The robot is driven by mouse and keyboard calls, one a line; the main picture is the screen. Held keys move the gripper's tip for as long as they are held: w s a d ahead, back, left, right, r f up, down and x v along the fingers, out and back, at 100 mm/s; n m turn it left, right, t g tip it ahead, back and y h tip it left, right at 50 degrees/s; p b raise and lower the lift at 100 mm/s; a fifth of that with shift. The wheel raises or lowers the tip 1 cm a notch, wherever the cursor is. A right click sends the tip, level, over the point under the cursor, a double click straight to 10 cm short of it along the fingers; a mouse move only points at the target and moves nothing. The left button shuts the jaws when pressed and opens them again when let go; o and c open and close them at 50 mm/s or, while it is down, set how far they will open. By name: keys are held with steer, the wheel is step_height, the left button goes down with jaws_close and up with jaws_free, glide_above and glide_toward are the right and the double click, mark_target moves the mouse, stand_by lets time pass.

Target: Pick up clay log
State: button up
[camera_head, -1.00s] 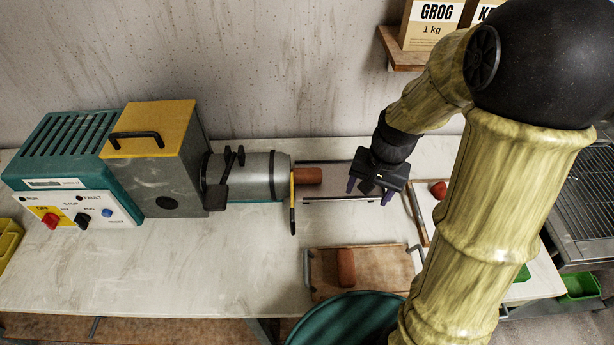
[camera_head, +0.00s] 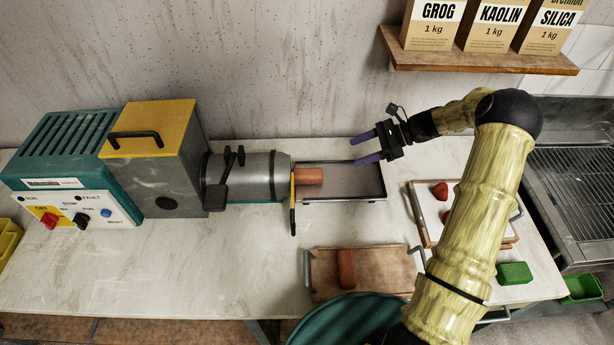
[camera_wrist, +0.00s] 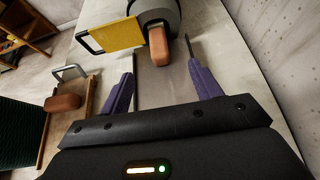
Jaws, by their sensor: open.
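One terracotta clay log (camera_head: 309,176) sticks out of the extruder's nozzle, over the left end of a grey tray (camera_head: 340,196). It also shows in the wrist view (camera_wrist: 159,48), ahead of my fingers and between them. A second clay log (camera_head: 346,268) lies on a wooden board (camera_head: 385,272) at the front; the wrist view shows it at left (camera_wrist: 62,103). My gripper (camera_head: 364,149) has purple fingers, is open and empty, and points left above the tray's right part, apart from both logs. In the wrist view the open fingers (camera_wrist: 162,90) straddle the grey tray.
The extruder (camera_head: 246,176) has a yellow guard (camera_head: 293,200) beside the nozzle. A board with reddish lumps (camera_head: 439,190) lies at right, near a green block (camera_head: 514,272). A teal bin (camera_head: 345,322) stands in front. A shelf (camera_head: 480,61) hangs at back right.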

steer(key=p, duration=0.3)
glide_toward(307, 172)
steer(key=x, duration=0.5)
steer(key=shift+w, duration=0.3)
steer(key=x, duration=0.1)
steer(key=p+x, duration=0.1)
steer(key=x, duration=0.1)
steer(key=p+x, duration=0.1)
steer(key=shift+s+a+f, duration=0.1)
steer(key=shift+s+a, duration=0.2)
steer(key=shift+a+f, duration=0.2)
steer(key=c, duration=1.3)
